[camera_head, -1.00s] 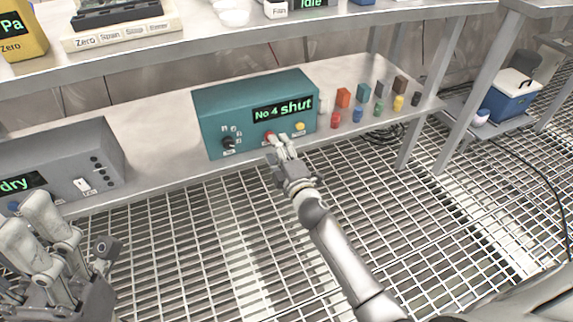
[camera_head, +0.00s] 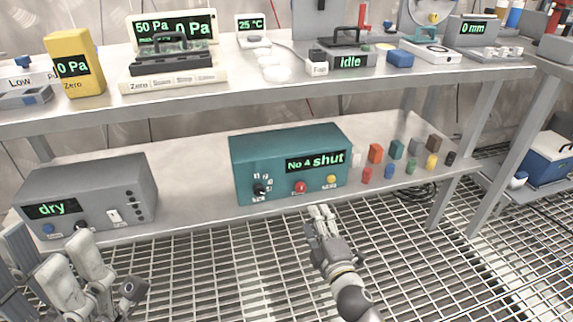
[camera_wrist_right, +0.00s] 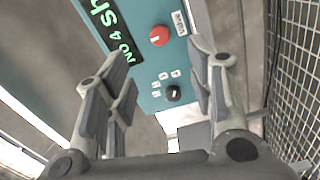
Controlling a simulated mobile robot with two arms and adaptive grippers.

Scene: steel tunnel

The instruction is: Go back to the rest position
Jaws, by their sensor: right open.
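My right gripper (camera_head: 321,216) is open and empty in the head view, in front of the lower shelf and below the teal box (camera_head: 290,165). Its fingertips are apart from the box. In the right wrist view the spread fingers frame the teal box, with its red button (camera_wrist_right: 159,36) and black knob (camera_wrist_right: 173,93) beyond them. The box display reads "No 4 shut". My left gripper (camera_head: 60,265) is at the lower left of the head view, in front of the grey box (camera_head: 90,185). Its lower part is cut off, and its jaw opening is unclear.
Several small coloured blocks (camera_head: 375,153) stand on the lower shelf (camera_head: 195,160) right of the teal box. The upper shelf (camera_head: 200,95) carries gauges and instruments. A table leg (camera_head: 510,140) stands at the right. The grated floor (camera_head: 230,280) in front is open.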

